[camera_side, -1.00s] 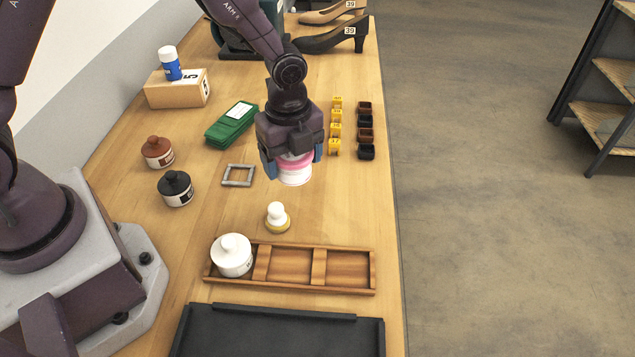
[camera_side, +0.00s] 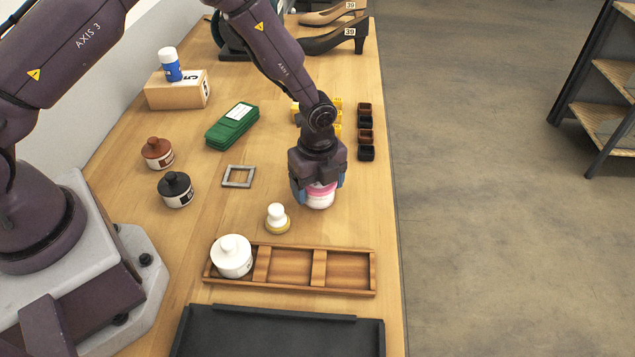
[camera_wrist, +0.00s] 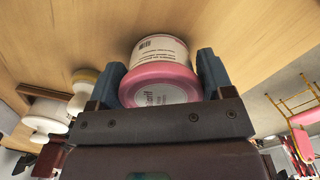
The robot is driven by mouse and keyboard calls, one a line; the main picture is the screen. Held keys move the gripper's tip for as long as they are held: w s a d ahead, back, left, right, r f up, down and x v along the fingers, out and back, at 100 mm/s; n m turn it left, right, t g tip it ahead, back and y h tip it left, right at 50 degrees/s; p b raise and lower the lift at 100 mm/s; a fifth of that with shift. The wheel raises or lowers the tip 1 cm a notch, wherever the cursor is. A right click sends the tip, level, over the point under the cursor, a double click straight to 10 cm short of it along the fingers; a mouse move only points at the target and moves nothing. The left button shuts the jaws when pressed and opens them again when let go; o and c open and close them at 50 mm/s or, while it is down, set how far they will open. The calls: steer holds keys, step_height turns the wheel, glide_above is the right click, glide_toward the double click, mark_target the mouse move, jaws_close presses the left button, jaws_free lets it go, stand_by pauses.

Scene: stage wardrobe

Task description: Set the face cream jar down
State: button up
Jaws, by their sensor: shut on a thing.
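The face cream jar (camera_side: 320,199) is white with a pink lid. My gripper (camera_side: 318,189) is shut on it, with one blue-grey finger on each side. In the wrist view the jar (camera_wrist: 162,62) sits between the two fingers, its printed label and pink lid showing. The jar is over the table behind the wooden tray (camera_side: 317,271); whether its base touches the wood I cannot tell. The tray has three compartments. A white jar with a knobbed lid (camera_side: 232,257) stands in the left one; the middle and right ones are empty.
A small white-topped stamp or brush (camera_side: 277,218) stands left of the held jar. A grey square frame (camera_side: 238,176), black jar (camera_side: 175,189) and brown jar (camera_side: 157,152) are farther left. Small dark boxes (camera_side: 366,137) stand behind right. A black tray (camera_side: 280,332) is at the front.

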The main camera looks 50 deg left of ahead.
steer(key=shift+f, duration=0.1)
steer(key=o, duration=1)
